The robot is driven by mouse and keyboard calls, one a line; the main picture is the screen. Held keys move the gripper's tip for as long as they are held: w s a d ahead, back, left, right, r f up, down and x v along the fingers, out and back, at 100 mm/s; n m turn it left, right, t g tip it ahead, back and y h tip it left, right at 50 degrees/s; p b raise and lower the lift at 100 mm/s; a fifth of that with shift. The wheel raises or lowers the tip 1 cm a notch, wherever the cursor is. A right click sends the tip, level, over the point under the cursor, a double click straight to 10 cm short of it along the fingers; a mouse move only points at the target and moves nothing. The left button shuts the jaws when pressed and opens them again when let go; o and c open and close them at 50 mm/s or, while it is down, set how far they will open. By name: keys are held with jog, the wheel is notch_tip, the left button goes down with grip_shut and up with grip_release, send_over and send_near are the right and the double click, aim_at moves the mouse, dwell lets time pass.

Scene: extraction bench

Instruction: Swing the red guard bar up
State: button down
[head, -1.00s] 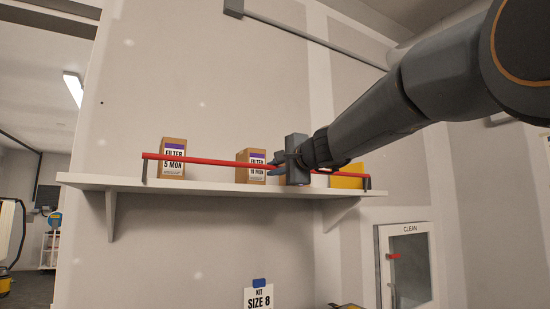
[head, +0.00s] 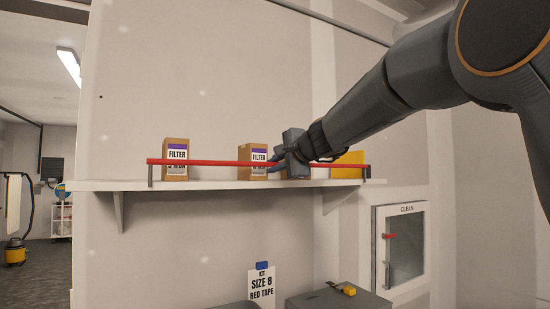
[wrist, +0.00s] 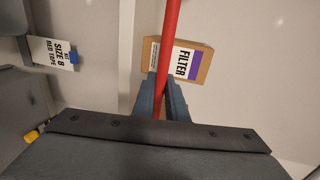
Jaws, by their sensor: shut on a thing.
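The red guard bar (head: 215,162) runs level along the front of the white wall shelf (head: 135,186), between short dark end posts. It crosses in front of the filter boxes. My gripper (head: 277,162) is shut on the bar, right of its middle, beside the right-hand filter box. In the wrist view the bar (wrist: 171,30) passes between the two blue-grey fingers of my gripper (wrist: 163,92). The contact lower between the fingers is partly hidden by the gripper body.
Two brown filter boxes (head: 176,146) (head: 259,150) and a yellow item (head: 350,158) stand on the shelf behind the bar. Below are a kit sign (head: 262,284), a grey case top (head: 335,299) and a cabinet marked CLEAN (head: 405,250). Open air lies in front of the shelf.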

dwell(0.3)
jog(key=c, duration=1.8)
grip_release()
jog(key=shift+o, duration=0.2)
jog(key=shift+s, duration=0.1)
jog(key=b+v, duration=0.3)
jog(key=v, duration=0.4)
jog(key=shift+s+d+r, duration=0.15)
jog(key=shift+s+d, duration=0.05)
jog(key=shift+s, duration=0.05)
